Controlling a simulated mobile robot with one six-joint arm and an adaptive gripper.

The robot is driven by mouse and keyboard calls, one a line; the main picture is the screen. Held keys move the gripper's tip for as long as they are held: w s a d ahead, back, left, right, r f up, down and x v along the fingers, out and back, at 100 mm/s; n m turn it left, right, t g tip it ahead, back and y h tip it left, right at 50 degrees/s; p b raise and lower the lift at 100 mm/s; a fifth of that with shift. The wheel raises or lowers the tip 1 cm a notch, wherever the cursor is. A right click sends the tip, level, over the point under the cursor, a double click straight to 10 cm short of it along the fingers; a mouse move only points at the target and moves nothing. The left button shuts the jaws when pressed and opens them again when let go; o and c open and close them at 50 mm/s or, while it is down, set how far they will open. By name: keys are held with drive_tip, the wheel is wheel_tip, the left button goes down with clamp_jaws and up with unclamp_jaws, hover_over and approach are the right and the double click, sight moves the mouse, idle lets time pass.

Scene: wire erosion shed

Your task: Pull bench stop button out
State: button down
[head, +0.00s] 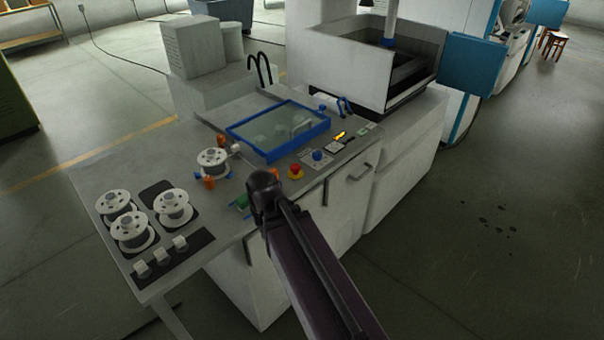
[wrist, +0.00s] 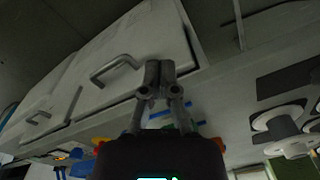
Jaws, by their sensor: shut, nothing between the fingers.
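The bench stop button (head: 295,172) is a red mushroom head on a yellow base near the front edge of the bench top (head: 130,265) in the head view. The dark end of my arm stands just left of it and nearer the camera, apart from the button in the picture. In the wrist view my gripper (wrist: 157,80) has its fingers together, with nothing seen between them. The fingers point toward the bench's white front. A small red and yellow patch shows left of the gripper base in the wrist view; I cannot tell whether it is the button.
A blue knob (head: 317,156) sits right of the button. A blue-framed glass panel (head: 280,130) lies behind it. White spools (head: 132,230) stand at the left. Drawer and door handles (head: 360,172) stick out from the bench front.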

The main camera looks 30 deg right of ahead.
drive_tip(key=w+d+m+t+y, duration=0.1)
drive_tip(key=w+d+m, duration=0.45)
drive_tip(key=m, duration=0.25)
drive_tip(key=m+t+y+p, duration=0.15)
drive_tip(key=m+t, duration=0.35)
drive_tip(key=m, duration=1.6)
approach(297, 176)
wheel_tip(297, 176, up, 2)
drive_tip(key=s, duration=0.2)
drive_tip(key=shift+w+d+r+m, duration=0.2)
drive_tip(key=shift+d+m, duration=0.1)
drive_tip(key=shift+m, duration=0.6)
drive_tip(key=shift+w+f, duration=0.1)
drive_tip(key=shift+f, duration=0.1)
drive_tip(key=b+x, duration=0.3)
drive_tip(key=shift+b+x, duration=2.65)
drive_tip(key=shift+x, duration=0.7)
drive_tip(key=shift+r, duration=0.1)
